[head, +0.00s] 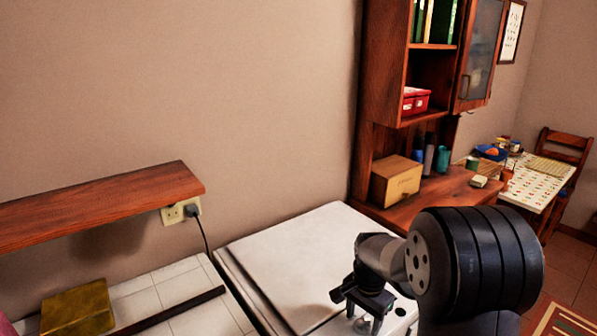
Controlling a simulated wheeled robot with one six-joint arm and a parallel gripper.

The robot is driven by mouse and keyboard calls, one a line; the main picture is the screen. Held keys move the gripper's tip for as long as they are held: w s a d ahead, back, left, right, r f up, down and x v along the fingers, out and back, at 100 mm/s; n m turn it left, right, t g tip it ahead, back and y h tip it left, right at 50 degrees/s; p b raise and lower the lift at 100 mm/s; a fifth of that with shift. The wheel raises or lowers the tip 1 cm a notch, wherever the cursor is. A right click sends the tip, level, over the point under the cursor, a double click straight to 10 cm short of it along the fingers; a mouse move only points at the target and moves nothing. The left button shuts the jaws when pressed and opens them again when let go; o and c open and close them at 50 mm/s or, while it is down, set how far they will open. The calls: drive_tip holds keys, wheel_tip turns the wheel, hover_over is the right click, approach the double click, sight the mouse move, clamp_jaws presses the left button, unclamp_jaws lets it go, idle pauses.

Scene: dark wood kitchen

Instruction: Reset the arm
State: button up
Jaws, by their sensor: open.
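My gripper (361,302) is in the head view at the lower right of the middle. It points downward and hangs in front of a white-topped surface (290,258). It is open, and I see nothing held between its fingers. My dark arm link covers the lower right of the picture and hides part of what lies behind it.
A wooden shelf (95,208) juts from the wall at left. A brass-coloured box (78,310) sits on the tiled counter (178,278). A wooden cabinet (383,90) stands behind, holding a wooden box (396,181). A table (540,184) and chair (567,146) are far right.

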drive_tip(key=n, duration=0.3)
drive_tip(key=shift+n, duration=0.4)
drive_tip(key=n, duration=0.4)
drive_tip(key=shift+p, duration=0.35)
drive_tip(key=n, duration=0.3)
drive_tip(key=shift+n, duration=0.4)
drive_tip(key=shift+n+p, duration=0.55)
drive_tip(key=shift+n, duration=1.45)
